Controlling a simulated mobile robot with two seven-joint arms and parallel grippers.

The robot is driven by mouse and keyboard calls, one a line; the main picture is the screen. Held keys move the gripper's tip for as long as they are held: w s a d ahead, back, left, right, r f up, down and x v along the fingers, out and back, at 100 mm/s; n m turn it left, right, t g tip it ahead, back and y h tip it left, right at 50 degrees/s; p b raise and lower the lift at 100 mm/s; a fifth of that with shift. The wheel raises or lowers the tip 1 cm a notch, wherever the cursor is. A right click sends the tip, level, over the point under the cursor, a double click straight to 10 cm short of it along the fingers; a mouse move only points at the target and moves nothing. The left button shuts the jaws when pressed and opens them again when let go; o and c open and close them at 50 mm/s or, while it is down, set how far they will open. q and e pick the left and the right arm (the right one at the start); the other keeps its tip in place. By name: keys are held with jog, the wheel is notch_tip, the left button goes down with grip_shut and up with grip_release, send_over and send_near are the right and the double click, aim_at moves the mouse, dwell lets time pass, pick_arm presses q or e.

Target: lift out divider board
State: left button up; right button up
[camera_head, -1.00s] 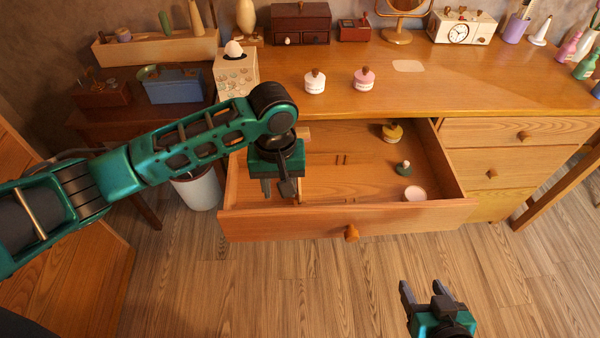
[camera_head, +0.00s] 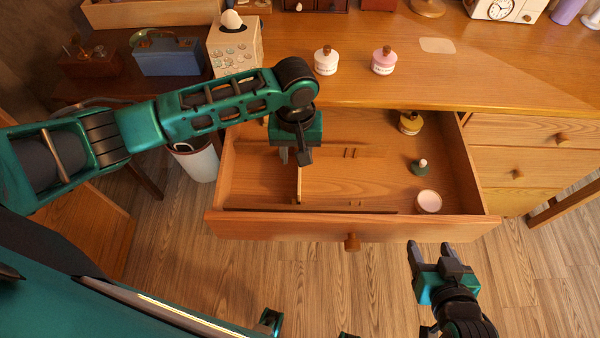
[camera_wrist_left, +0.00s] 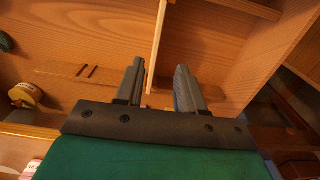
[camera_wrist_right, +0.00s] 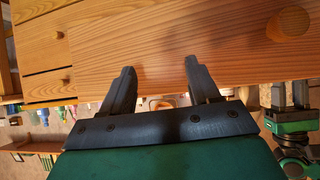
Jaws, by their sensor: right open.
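The divider board (camera_head: 300,184) is a thin light-wood board standing upright, front to back, in the left part of the open drawer (camera_head: 275,225). It also shows edge-on in the left wrist view (camera_wrist_left: 158,48). My left gripper (camera_head: 295,159) is over the drawer at the board's far end. Its fingers point down and are open. In the left wrist view the board's line runs in between the fingers, closer to the left one; I cannot tell if they touch. My right gripper (camera_head: 428,246) is open and empty, just outside the drawer front's right part.
Inside the drawer on the right are a yellow jar (camera_head: 410,123), a small green item (camera_head: 420,167) and a pink-topped jar (camera_head: 428,202). Closed drawers (camera_head: 520,168) are at right.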

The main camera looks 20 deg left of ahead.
aim_at(299, 169)
pick_arm(q)
jog(key=f, duration=0.2)
jog(key=f+b, duration=0.1)
jog(key=f, duration=0.4)
jog(key=shift+w+d, duration=0.25)
jog(key=shift+c, duration=0.4)
grip_shut()
